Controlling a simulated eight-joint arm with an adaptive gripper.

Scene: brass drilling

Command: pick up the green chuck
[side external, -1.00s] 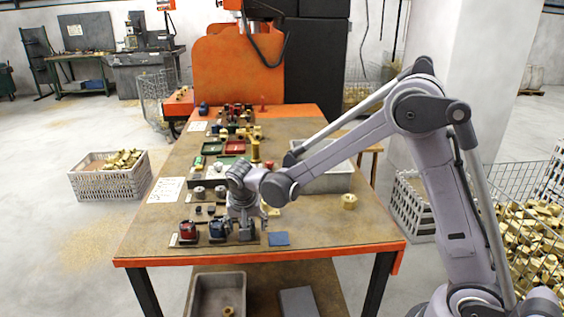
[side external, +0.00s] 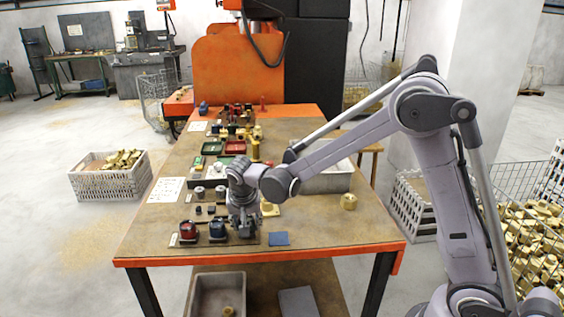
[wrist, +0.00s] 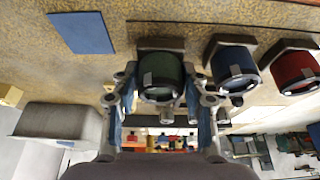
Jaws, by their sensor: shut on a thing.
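The green chuck (wrist: 163,75) shows in the wrist view as a dark green ring on a dark base plate. My gripper (wrist: 161,92) is shut on it, with one finger on each side. In the side external view my gripper (side external: 243,232) is low over the front of the table and hides the green chuck there. I cannot tell whether the chuck is clear of its base.
A blue chuck (side external: 217,230) and a red chuck (side external: 188,231) stand in a row to the left of my gripper. A blue pad (side external: 278,239) lies flat to its right. A grey bin (side external: 330,181) stands farther back. The table's front right is clear.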

